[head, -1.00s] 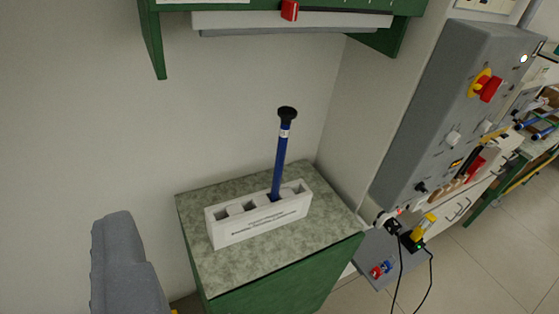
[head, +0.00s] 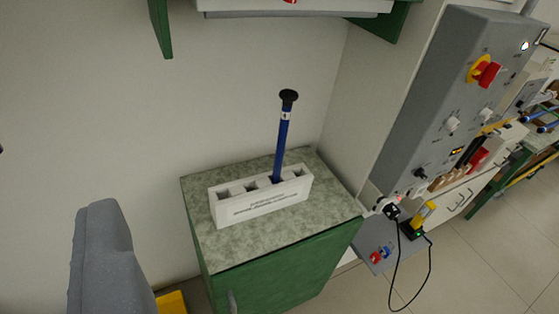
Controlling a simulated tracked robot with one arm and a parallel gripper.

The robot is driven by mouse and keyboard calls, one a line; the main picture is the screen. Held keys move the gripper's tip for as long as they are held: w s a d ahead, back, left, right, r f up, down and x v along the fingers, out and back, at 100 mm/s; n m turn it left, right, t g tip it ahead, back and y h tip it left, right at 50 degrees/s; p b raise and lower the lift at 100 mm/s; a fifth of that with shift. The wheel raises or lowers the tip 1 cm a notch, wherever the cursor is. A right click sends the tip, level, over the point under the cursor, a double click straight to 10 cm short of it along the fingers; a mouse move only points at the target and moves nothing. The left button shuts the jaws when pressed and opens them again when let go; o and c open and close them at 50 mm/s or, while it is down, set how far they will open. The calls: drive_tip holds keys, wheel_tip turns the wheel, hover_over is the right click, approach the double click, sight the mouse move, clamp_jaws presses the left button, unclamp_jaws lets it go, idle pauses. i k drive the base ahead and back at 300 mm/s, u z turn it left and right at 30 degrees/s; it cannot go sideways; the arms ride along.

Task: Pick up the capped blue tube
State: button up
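The capped blue tube (head: 282,145) stands nearly upright in a white slotted holder (head: 262,205) in the head view. It has a black cap on top and a white label band just below the cap. Its lower end is hidden inside one of the holder's slots. The other slots that I can see look empty. The holder rests on the speckled top of a green cabinet (head: 290,276). My gripper is not in view.
A wall shelf with green brackets (head: 160,28) hangs above and behind the tube. A grey control box (head: 455,100) with a red stop button stands to the right. A black cable (head: 429,270) hangs below it. Clear countertop surrounds the holder.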

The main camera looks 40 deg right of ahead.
sight(288, 96)
drive_tip(key=k, duration=1.1)
drive_tip(key=z, duration=0.45)
drive_tip(key=i, duration=1.95)
drive_tip(key=u, duration=0.8)
